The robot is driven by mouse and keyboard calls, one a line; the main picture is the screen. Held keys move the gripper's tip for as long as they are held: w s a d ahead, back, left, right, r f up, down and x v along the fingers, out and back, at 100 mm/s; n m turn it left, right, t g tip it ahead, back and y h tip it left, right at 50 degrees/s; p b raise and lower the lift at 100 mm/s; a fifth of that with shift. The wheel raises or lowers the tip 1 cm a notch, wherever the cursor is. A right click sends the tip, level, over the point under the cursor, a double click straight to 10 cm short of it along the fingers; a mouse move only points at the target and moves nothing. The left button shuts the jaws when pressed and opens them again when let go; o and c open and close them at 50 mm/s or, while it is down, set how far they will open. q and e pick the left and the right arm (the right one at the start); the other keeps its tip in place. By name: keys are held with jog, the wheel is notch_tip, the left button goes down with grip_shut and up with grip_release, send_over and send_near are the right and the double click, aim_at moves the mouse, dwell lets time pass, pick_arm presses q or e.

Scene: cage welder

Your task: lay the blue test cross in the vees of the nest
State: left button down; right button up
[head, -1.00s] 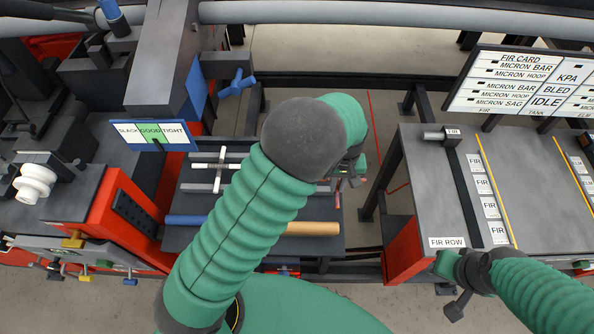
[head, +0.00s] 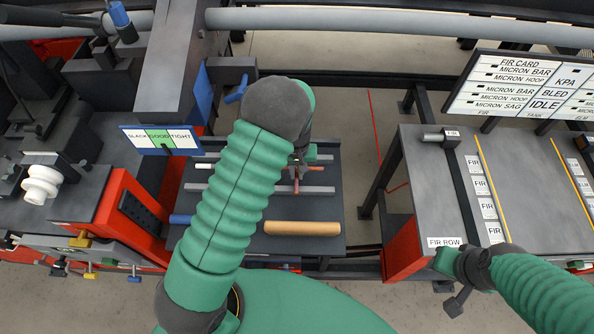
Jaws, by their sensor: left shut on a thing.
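The blue test cross (head: 235,91) shows at the front of a dark grey block (head: 230,70), partly hidden behind my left arm. I take the block for the nest, but its vees are too small to make out. My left gripper (head: 299,172) is above the dark tray, below and right of the blue cross and apart from it. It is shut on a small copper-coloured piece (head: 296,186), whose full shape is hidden. My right gripper (head: 459,301) is at the front of the right bench; its jaws are too small to read.
The dark tray (head: 330,205) holds grey bars, a blue rod (head: 181,219) and a tan rod (head: 302,228). A gauge sign (head: 160,140) and a grey column (head: 176,55) stand left of the block. Open floor (head: 350,125) lies between the tray and the right bench (head: 425,180).

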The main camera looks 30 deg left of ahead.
pick_arm(q)
jog(key=shift+a+f, duration=0.1)
jog(key=shift+f, duration=0.2)
jog(key=c, duration=1.5)
grip_release()
notch_tip(320, 180, up, 17)
jog(key=b, duration=0.1)
jog(key=s+d+f+m+t, duration=0.1)
jog(key=s+d+m, duration=0.1)
jog(key=s, duration=0.5)
jog(key=s+d+f+m+t, duration=0.1)
jog(key=s+d+f+m, duration=0.1)
jog(key=s, duration=0.5)
jog(key=shift+s+d+m+t, duration=0.3)
jog(key=shift+m, duration=0.3)
